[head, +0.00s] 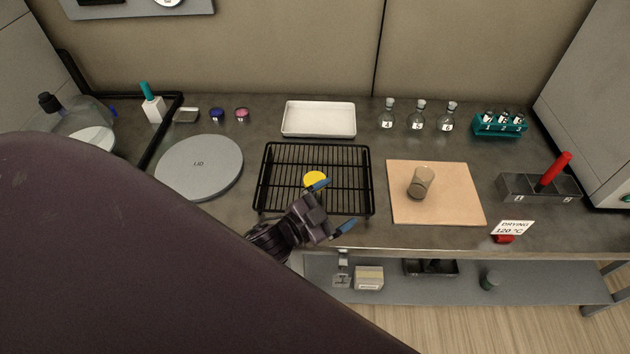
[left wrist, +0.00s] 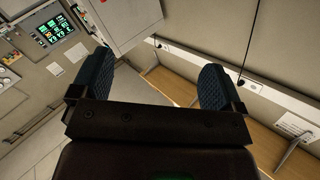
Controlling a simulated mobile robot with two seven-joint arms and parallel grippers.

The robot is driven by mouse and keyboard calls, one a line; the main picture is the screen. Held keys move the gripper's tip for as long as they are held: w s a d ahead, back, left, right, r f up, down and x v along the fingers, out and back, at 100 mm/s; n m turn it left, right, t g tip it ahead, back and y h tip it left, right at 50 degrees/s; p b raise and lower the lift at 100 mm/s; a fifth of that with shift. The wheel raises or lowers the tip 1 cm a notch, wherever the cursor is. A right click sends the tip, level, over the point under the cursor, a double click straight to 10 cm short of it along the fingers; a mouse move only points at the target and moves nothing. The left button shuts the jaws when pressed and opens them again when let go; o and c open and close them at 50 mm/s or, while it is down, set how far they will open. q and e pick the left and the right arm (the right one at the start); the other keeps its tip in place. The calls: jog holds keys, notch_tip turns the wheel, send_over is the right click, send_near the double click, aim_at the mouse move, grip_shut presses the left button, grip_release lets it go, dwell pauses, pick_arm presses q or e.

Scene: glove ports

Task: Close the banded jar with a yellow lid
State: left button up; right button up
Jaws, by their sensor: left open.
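A yellow lid (head: 314,178) lies on the black wire rack (head: 364,160) in the head view, partly behind a fingertip of my left gripper. A small brownish glass jar (head: 421,183) stands on the tan board (head: 462,200) right of the rack; I cannot make out a band on it. My left gripper (head: 331,207) is open and empty above the rack's front edge, one finger close to the lid. Its two blue-padded fingers also show spread apart in the left wrist view (left wrist: 155,77), with neither lid nor jar between them. My right gripper is not in view.
A white tray (head: 318,130), several stoppered flasks (head: 420,117) and a teal tube rack (head: 500,126) stand at the back. A round grey plate (head: 200,168) is left. A grey box with a red handle (head: 540,188) and a drying sign (head: 513,228) are right.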

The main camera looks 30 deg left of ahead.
pick_arm(q)
jog(key=w+d+r+m+g+h+b, duration=0.1)
jog(key=d+r+m+g+h, duration=0.15)
jog(key=d+m+h, duration=0.35)
jog(key=w+d+r+m+g+h, duration=0.25)
jog(key=r+m+h, duration=0.2)
jog(key=m, duration=0.25)
jog(key=m+g+y+b, duration=0.3)
jog(key=m+g+y, duration=0.9)
jog(key=m+y, duration=0.4)
send_over(318, 180)
notch_tip(318, 180, down, 4)
jog(key=r, duration=0.1)
jog(key=shift+f, duration=0.25)
notch_tip(318, 180, down, 6)
jog(key=shift+r, duration=0.25)
